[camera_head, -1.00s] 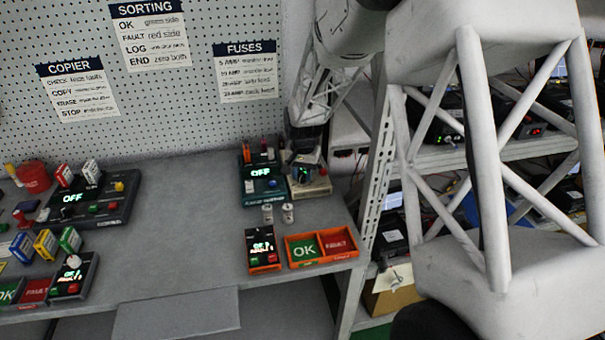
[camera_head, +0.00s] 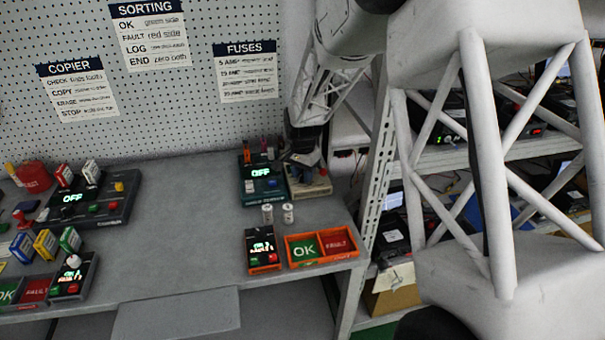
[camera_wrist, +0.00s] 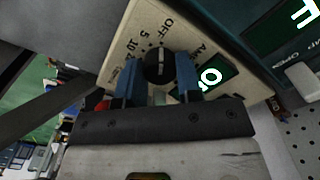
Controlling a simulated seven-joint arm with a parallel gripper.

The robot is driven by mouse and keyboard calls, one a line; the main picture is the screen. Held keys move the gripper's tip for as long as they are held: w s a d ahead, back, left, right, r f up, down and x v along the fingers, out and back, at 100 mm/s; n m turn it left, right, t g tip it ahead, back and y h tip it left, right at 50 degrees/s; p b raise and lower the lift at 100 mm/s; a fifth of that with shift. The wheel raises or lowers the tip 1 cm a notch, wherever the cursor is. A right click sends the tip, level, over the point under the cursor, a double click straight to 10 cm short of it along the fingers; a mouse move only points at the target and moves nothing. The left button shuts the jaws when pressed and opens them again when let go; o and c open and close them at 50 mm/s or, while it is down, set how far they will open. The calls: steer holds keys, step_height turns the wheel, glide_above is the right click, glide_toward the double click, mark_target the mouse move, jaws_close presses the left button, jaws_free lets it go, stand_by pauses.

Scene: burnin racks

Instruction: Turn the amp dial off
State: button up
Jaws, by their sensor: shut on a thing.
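The amp dial is a round black knob (camera_wrist: 158,67) on a cream panel (camera_wrist: 118,60) printed with OFF, 5, 10 and more marks, partly covered. A light pointer line shows on the knob. My gripper (camera_wrist: 158,76) has its blue fingers on either side of the knob and is shut on it. A small green-lit display (camera_wrist: 210,76) sits beside the knob, partly hidden by a finger. In the head view the cream amp box (camera_head: 318,188) stands at the back right of the bench, with my gripper (camera_head: 303,164) over it, hiding the knob.
A teal device (camera_head: 262,195) reading OFF stands against the amp box's left side. Two small metallic cylinders (camera_head: 278,213), an orange-trimmed device (camera_head: 263,252) and an OK/FAULT tray (camera_head: 322,247) lie in front. The middle bench is clear. A rack post (camera_head: 374,190) stands to the right.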

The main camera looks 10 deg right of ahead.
steer(key=o, duration=0.9)
steer(key=shift+o, duration=0.2)
steer(key=shift+r, duration=3.95)
